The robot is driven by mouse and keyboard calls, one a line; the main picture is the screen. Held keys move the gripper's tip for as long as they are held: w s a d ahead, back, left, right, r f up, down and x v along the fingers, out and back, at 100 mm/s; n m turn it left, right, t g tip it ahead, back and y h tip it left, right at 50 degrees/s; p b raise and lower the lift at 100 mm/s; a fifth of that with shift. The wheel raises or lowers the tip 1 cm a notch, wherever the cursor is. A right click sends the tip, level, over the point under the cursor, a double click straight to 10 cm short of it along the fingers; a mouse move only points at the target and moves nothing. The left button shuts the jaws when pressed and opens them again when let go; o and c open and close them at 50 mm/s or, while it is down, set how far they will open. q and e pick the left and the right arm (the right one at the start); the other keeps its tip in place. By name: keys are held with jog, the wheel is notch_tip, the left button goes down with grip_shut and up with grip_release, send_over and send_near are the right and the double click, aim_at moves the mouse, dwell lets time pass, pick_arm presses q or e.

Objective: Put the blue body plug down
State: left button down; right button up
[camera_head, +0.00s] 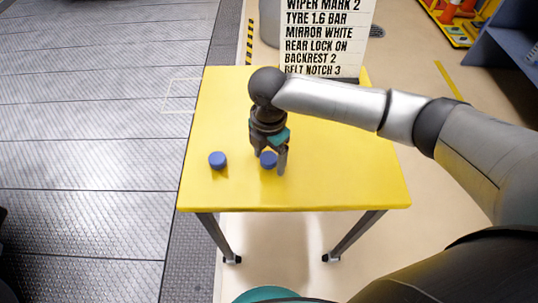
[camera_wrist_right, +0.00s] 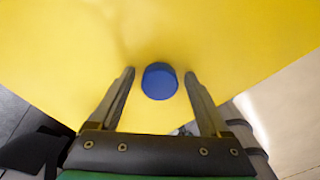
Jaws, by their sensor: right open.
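One blue body plug (camera_head: 268,160) stands on the yellow table (camera_head: 330,185), partly covered by my right gripper in the head view. My right gripper (camera_head: 270,165) is open, with its fingers pointing down around this plug. In the right wrist view the plug (camera_wrist_right: 159,81) lies between the two fingertips (camera_wrist_right: 160,76), with a gap on each side. A second blue plug (camera_head: 217,160) stands on the table to the left, apart from the gripper. My left gripper is not in view.
A white sign (camera_head: 322,40) with black lettering stands at the table's back edge. The table's right part and front strip are bare. A grey plated floor (camera_head: 90,150) lies to the left. A blue-grey structure (camera_head: 505,65) stands at the far right.

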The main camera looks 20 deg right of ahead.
aim_at(269, 157)
jog(key=shift+r, duration=0.1)
notch_tip(269, 157, up, 12)
jog(key=p, duration=0.3)
jog(key=shift+p, duration=0.35)
